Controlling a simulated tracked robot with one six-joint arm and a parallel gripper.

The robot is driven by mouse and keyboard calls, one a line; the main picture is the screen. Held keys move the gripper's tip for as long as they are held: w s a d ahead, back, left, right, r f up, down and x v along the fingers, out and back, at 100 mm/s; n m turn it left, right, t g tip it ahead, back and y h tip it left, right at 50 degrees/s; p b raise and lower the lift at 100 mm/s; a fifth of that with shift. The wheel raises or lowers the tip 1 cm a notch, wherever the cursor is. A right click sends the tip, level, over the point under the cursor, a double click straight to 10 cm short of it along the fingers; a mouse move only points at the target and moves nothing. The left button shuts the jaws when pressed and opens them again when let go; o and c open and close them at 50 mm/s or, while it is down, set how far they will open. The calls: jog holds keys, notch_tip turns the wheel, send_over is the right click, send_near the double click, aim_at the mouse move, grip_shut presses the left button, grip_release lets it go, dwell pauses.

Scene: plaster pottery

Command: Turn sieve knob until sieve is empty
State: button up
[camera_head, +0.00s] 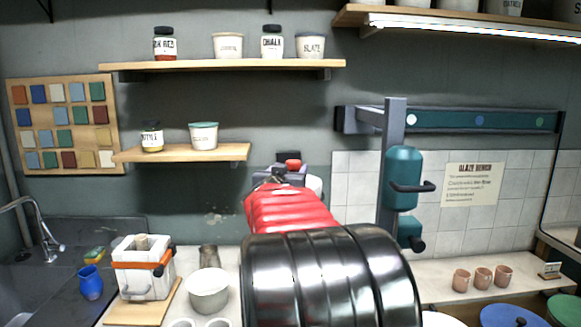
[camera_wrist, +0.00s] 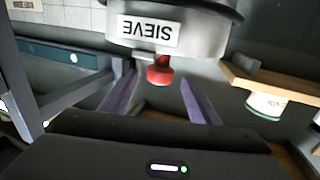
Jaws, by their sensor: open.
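In the wrist view the sieve (camera_wrist: 185,28) is a pale grey round vessel with an upside-down SIEVE label. Its red knob (camera_wrist: 160,70) sticks out from the sieve's edge. My gripper (camera_wrist: 158,80) is open, with one finger on each side of the knob and a visible gap to both. I cannot tell how deep the knob sits between the fingers. The sieve's contents are hidden. In the head view my red and black arm covers most of the sieve and gripper; a small red piece shows above the arm, and I cannot tell whether it is the knob.
A teal device (camera_head: 403,178) hangs from a wall rail to the right. A small shelf (camera_head: 180,153) with two jars is at left. Below are a white orange-clamped box (camera_head: 145,278), a pale bowl (camera_head: 208,292), a blue cup (camera_head: 91,283) and several terracotta cups (camera_head: 482,278).

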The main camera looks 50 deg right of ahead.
aim_at(292, 166)
jog(key=shift+x, duration=2.65)
jog(key=shift+c, duration=0.7)
jog(key=c, duration=0.9)
jog(key=shift+a, duration=0.2)
jog(key=shift+c, duration=0.2)
jog(key=shift+d, duration=0.1)
